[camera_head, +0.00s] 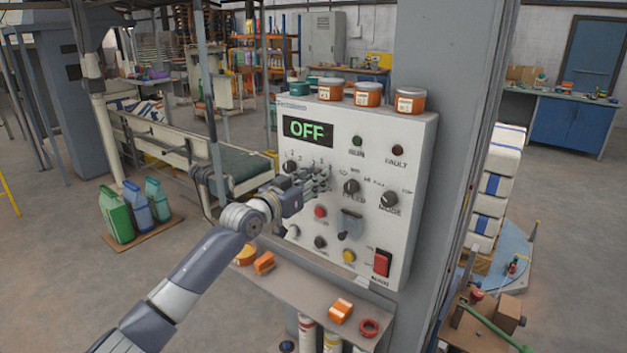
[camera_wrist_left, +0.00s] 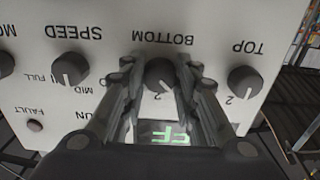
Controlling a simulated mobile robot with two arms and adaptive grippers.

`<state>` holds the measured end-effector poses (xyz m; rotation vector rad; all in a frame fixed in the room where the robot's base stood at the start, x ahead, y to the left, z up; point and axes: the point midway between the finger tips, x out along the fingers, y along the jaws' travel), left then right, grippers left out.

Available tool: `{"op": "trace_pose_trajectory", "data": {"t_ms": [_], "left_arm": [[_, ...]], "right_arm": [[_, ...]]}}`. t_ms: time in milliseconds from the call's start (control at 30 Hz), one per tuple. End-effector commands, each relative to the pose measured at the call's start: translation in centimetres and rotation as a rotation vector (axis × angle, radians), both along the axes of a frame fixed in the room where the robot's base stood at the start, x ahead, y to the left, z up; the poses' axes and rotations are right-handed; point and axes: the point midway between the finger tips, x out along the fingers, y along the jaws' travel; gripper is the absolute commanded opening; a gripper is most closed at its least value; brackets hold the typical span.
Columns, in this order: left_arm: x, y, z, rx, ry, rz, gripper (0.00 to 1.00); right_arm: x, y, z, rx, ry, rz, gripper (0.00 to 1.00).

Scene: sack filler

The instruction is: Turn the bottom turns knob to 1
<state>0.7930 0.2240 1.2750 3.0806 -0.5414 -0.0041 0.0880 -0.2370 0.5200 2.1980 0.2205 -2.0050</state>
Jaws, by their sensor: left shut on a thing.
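The grey control panel (camera_head: 330,255) has a row of dark knobs under a display (camera_head: 308,130) that reads OFF. In the left wrist view, upside down, the bottom turns knob (camera_wrist_left: 159,73) sits under the label BOTTOM, with a 2 beside its edge; its pointer appears to face that 2. My left gripper (camera_head: 319,181) is at the panel, its two fingers on either side of this knob and shut on it. In the head view the gripper hides the knob. My right gripper is not in view.
The top knob (camera_wrist_left: 244,81) and the speed knob (camera_wrist_left: 70,69) flank the held knob. A hanging grey part (camera_head: 349,222), push buttons and a red switch (camera_head: 381,263) sit lower. A shelf (camera_head: 300,290) juts out below.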

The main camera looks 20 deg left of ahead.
Motion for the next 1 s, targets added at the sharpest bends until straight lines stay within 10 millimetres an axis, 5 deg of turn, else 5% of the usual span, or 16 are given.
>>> {"op": "trace_pose_trajectory", "data": {"t_ms": [267,300,400,767,1000], "left_arm": [[0.0,0.0,0.0,-0.003,0.000,0.000,0.04],[0.0,0.0,0.0,-0.003,0.000,0.000,0.33],[0.0,0.0,0.0,-0.003,0.000,0.000,0.49],[-0.2,0.1,0.0,-0.001,0.000,0.000,0.49],[-2.7,1.0,-0.2,0.001,0.002,0.000,0.49]], "right_arm": [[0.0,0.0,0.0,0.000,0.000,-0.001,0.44],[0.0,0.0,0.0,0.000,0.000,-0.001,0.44],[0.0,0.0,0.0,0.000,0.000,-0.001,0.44],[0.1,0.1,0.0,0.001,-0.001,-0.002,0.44],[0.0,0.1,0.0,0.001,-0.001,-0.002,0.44]]}}
